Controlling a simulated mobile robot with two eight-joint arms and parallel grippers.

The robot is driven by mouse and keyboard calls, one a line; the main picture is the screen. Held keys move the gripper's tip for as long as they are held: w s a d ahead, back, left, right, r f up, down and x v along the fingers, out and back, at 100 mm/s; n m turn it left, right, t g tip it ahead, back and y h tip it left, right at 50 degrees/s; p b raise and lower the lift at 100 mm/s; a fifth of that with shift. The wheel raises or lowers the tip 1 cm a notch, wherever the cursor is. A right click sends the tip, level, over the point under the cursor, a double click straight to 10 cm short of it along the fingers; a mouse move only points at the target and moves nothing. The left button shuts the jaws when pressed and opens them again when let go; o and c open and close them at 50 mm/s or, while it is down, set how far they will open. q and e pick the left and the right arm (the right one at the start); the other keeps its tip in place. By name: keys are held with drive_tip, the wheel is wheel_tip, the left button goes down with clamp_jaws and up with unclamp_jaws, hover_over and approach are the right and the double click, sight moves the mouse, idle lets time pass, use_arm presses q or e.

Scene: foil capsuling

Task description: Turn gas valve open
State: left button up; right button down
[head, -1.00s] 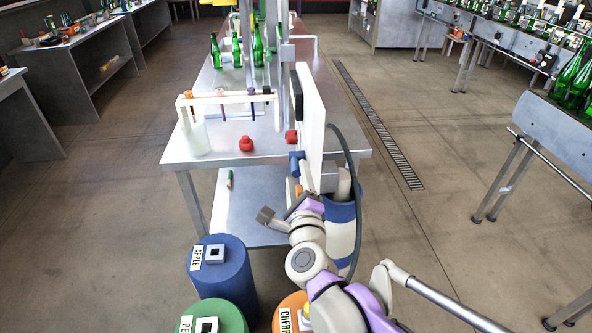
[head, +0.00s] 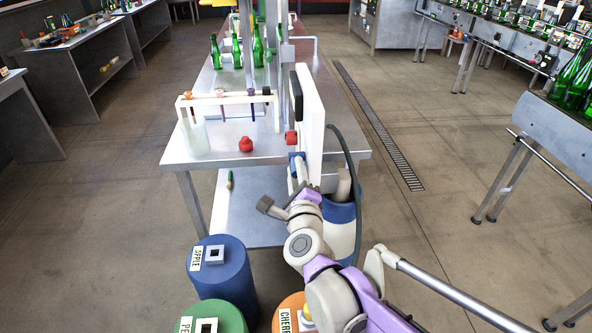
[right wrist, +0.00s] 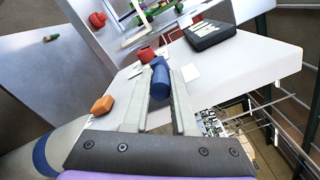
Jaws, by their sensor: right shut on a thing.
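A white upright panel (head: 311,115) stands at the front right of the steel table. A blue knob or handle (right wrist: 159,80) sticks out from it, and part of it shows in the head view (head: 296,157). My right gripper (right wrist: 166,92) is shut on this blue handle, with one finger on each side. A red knob (head: 291,138) sits just above it on the panel and also shows in the wrist view (right wrist: 147,55). No label shows which part is the gas valve. My left gripper is out of view.
A blue and white cylinder (head: 338,225) with a dark hose (head: 357,190) stands behind my arm. Blue (head: 222,275), green and orange drums stand in front of the steel table (head: 250,150).

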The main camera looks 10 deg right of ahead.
drive_tip(key=shift+f, duration=0.15)
drive_tip(key=shift+w+f+t+b, duration=0.1)
drive_tip(key=shift+f+t+b, duration=0.65)
drive_tip(key=shift+t, duration=0.45)
drive_tip(key=shift+w+f+t+b, duration=0.2)
drive_tip(key=shift+f+t+b, duration=0.15)
drive_tip(key=shift+t+b, duration=0.9)
drive_tip(key=shift+w+f+t+b, duration=0.15)
drive_tip(key=shift+f+t+b, duration=0.2)
drive_tip(key=shift+t+b, duration=0.85)
drive_tip(key=c, duration=0.7)
unclamp_jaws()
drive_tip(key=shift+r, duration=0.1)
drive_tip(key=b+v, duration=0.1)
drive_tip(key=v, duration=0.9)
drive_tip(key=shift+s, duration=0.4)
